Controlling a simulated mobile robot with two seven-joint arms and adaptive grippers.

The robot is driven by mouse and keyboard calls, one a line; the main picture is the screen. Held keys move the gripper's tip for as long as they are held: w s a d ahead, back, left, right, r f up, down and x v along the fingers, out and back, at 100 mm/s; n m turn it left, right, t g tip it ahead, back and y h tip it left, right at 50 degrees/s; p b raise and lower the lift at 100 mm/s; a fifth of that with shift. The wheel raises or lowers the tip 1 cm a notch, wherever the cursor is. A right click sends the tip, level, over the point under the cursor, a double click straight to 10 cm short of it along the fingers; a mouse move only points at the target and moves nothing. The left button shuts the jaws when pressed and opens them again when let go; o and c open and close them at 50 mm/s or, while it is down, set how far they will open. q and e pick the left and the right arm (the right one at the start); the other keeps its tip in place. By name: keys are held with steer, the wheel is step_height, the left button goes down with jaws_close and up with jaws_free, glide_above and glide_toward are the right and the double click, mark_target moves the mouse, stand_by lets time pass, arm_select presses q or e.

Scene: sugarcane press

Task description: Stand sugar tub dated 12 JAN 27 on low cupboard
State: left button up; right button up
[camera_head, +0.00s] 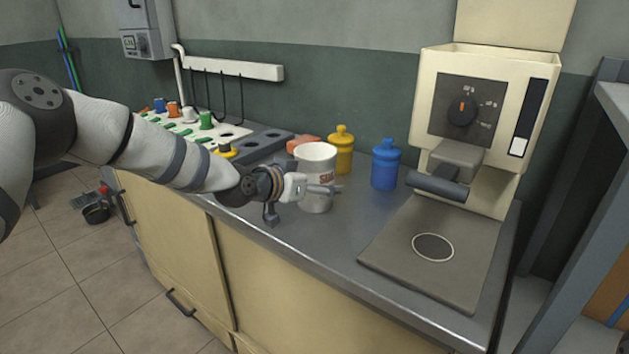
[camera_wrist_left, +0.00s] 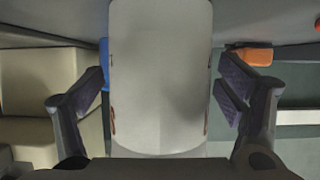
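A white tub (camera_head: 317,160) with red lettering, partly hidden, stands upright on the metal counter (camera_head: 345,240); the letters "SU" show. No date can be read on it. My left gripper (camera_head: 318,189) is at the tub's near side, low on its wall. In the left wrist view the white tub (camera_wrist_left: 160,80) fills the space between the spread fingers, with a narrow gap visible beside it. The fingers look open around it. My right gripper is out of view. Cream cupboard doors (camera_head: 180,240) are under the counter; I see no separate low cupboard.
A yellow jar (camera_head: 342,152) and a blue jar (camera_head: 385,167) stand behind and right of the tub. A cream machine (camera_head: 480,110) with a dial stands further right, its grey plate (camera_head: 435,245) in front. A rack of coloured pegs (camera_head: 195,125) lies left. An orange block (camera_head: 303,144) is behind the tub.

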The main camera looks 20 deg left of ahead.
arm_select(q)
steer(key=shift+r, duration=0.1)
steer(key=s+r+p, duration=0.1)
steer(key=s, duration=0.1)
steer(key=s+a+r, duration=0.1)
steer(key=r, duration=0.1)
steer(key=shift+s+a+p, duration=0.2)
steer(key=shift+s+p, duration=0.15)
steer(key=f+p+v, duration=0.1)
steer(key=v, duration=0.6)
steer(key=shift+s+p, duration=0.3)
steer(key=shift+s, duration=0.05)
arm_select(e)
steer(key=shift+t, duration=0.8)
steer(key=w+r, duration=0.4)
arm_select(q)
steer(key=shift+a, duration=0.1)
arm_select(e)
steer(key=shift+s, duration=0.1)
